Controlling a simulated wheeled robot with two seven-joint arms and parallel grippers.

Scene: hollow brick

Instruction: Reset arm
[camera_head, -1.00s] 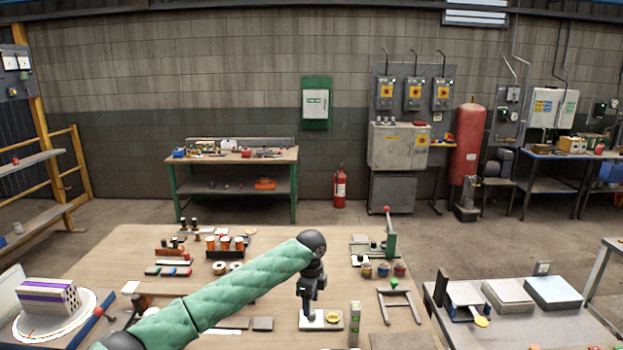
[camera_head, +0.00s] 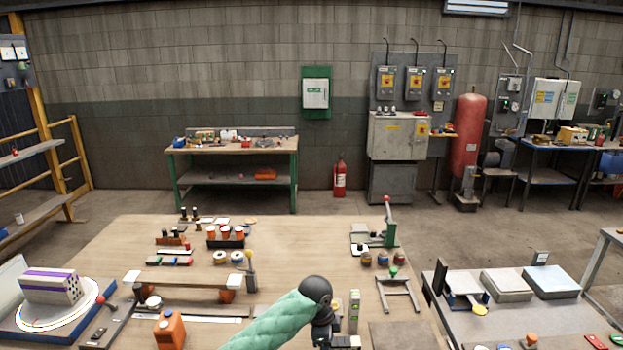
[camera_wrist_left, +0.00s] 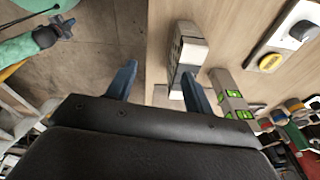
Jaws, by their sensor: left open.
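My left arm in its green sleeve comes in at the bottom middle of the head view, over the workbench (camera_head: 150,240). My left gripper (camera_head: 323,338) is low there and partly cut off by the frame edge. In the left wrist view the same gripper (camera_wrist_left: 160,70) has its two blue-grey fingers apart, with bare floor and the bench edge showing between them. A grey-white block (camera_wrist_left: 186,48) is close by the right finger; I cannot tell whether they touch. A green sleeve with a dark gripper (camera_wrist_left: 64,26), seemingly my right one, shows at the upper left, too small to read.
A spirit level (camera_head: 354,312) stands beside my left gripper. An orange container (camera_head: 170,330) and a long rail lie left of the arm. A metal frame (camera_head: 398,293) is at right.

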